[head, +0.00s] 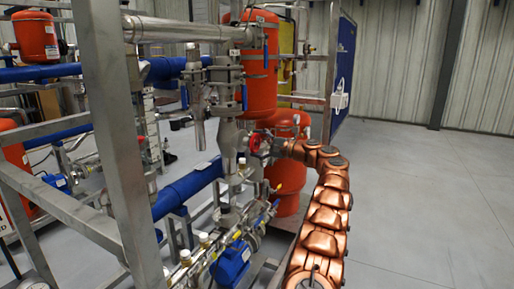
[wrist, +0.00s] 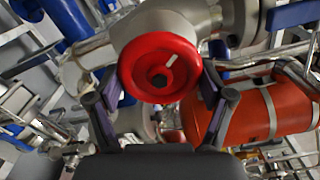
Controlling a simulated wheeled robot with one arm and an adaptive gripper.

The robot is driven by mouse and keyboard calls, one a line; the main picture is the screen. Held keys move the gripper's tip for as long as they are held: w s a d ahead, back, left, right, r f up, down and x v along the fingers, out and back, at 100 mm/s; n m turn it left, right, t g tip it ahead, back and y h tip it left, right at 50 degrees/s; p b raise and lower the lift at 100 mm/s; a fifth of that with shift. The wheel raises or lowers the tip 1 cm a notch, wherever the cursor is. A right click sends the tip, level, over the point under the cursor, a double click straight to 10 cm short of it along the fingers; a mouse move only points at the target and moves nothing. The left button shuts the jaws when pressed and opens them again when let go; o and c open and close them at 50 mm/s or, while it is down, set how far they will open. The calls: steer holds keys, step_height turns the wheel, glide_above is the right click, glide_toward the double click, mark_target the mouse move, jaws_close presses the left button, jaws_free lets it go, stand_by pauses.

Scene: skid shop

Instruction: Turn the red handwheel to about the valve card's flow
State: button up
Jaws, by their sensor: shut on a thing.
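The red handwheel (wrist: 135,62) is large in the wrist view, a round dished wheel with a dark hub and a short white mark at its upper right. It is mounted on a grey valve body (wrist: 165,20). My gripper (wrist: 162,88) has one finger on each side of the wheel and is shut on its rim. In the head view the handwheel (head: 254,143) is small, at the end of my copper-coloured arm, and my gripper there is mostly hidden. No valve card can be made out in either view.
Red tanks (head: 287,195) stand beside and behind the valve. A grey steel frame post (head: 115,130) and blue pipes (head: 188,190) fill the left. Small valves and a blue motor (head: 231,264) sit low in front. The grey floor (head: 420,190) at right is clear.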

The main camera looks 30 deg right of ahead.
steer(key=n+b, duration=0.1)
steer(key=n, duration=0.5)
steer(key=shift+b, duration=0.4)
steer(key=n, duration=0.3)
steer(key=shift+a+r+n, duration=0.1)
steer(key=shift+n, duration=0.8)
steer(key=shift+a+r+n, duration=0.1)
steer(key=shift+n, duration=0.8)
steer(key=o, duration=1.1)
steer(key=shift+r, duration=0.1)
steer(key=shift+c, duration=0.2)
steer(key=shift+d, duration=0.1)
steer(key=v, duration=1.2)
